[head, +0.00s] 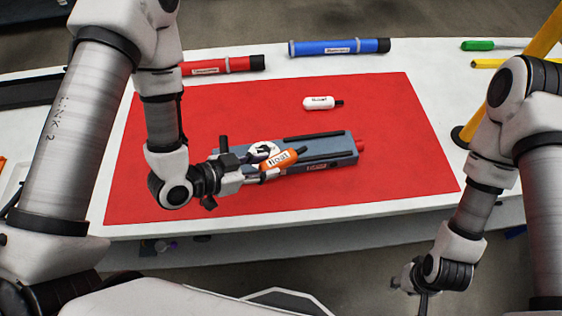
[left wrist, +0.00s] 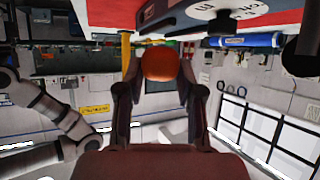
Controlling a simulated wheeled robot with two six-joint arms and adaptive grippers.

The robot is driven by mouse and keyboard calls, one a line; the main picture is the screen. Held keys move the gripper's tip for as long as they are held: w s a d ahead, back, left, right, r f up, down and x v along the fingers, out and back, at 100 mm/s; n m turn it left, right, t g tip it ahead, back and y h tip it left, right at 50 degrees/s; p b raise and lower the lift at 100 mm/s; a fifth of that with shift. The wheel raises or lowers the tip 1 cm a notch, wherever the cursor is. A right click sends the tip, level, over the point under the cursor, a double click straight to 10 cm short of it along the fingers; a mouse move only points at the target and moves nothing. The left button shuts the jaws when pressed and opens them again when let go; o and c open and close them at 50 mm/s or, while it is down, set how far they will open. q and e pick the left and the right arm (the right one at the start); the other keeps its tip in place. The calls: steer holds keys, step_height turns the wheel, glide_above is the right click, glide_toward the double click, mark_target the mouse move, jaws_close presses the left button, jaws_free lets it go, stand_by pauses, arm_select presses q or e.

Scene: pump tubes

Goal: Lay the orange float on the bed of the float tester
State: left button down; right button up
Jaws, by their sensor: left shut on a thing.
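The orange float (head: 278,161) is held in my left gripper (head: 266,174), which is shut on it. In the head view it overlaps the near side of the grey-blue float tester (head: 322,155), close to its bed; I cannot tell whether it touches. In the left wrist view the float's rounded end (left wrist: 160,64) shows between both fingers (left wrist: 158,88), and part of the tester (left wrist: 172,14) is at the top. A white disc with a dark mark (head: 263,150) shows at the tester's left end.
The tester stands on a red mat (head: 400,115). A white float (head: 318,102) lies behind it. A red tube (head: 212,66) and a blue tube (head: 338,47) lie along the back of the white table. A yellow post (head: 541,38) stands right. The mat's right part is clear.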

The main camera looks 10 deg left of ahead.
mark_target(276, 154)
arm_select(q)
steer(key=b, duration=0.1)
steer(key=w+b, duration=0.1)
steer(key=w+f+b, duration=0.1)
steer(key=shift+w+d, duration=0.25)
steer(key=shift+d, duration=0.1)
steer(key=w, duration=0.1)
steer(key=w+p, duration=0.2)
steer(key=shift+w+d+r, duration=0.25)
steer(key=shift+w+r, duration=0.05)
steer(key=shift+w, duration=0.1)
steer(key=f, duration=0.3)
steer(key=shift+w+d+f+p, duration=0.1)
steer(key=shift+w+d+p, duration=0.15)
steer(key=shift+p, duration=0.1)
steer(key=shift+s+a+f, duration=0.1)
steer(key=shift+s+f, duration=0.05)
steer(key=shift+f, duration=0.15)
steer(key=c, duration=0.7)
jaws_free()
arm_select(e)
step_height(276, 154, down, 2)
steer(key=shift+s+f, duration=0.15)
